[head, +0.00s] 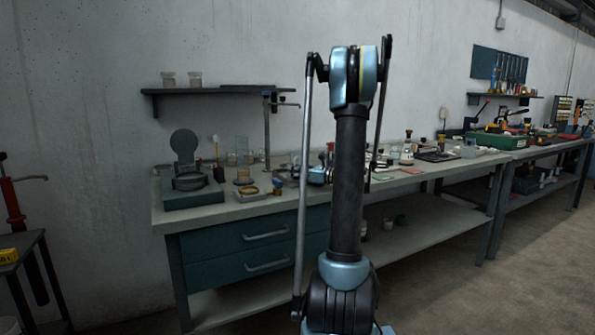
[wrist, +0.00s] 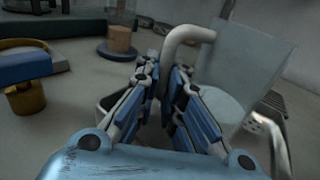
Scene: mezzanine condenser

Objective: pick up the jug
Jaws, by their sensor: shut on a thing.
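The jug (wrist: 238,62) is a pale grey, see-through vessel at the right of the wrist view. Its thick pale handle (wrist: 187,35) curves out to the left. My gripper (wrist: 163,73) has its blue fingers closed on the lower part of the handle, left of the jug's body. The fingers hide the gripped part, and I cannot tell whether the jug's base touches the bench. In the head view my arm stands in front of that part of the bench, and I cannot make out the jug there.
The grey workbench (head: 240,211) carries a dark press-like device (head: 187,177) at its left and several small items. A round wooden-based piece (wrist: 119,42) and a blue-and-brass item (wrist: 26,78) stand left of my gripper. A wall shelf (head: 215,90) hangs above.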

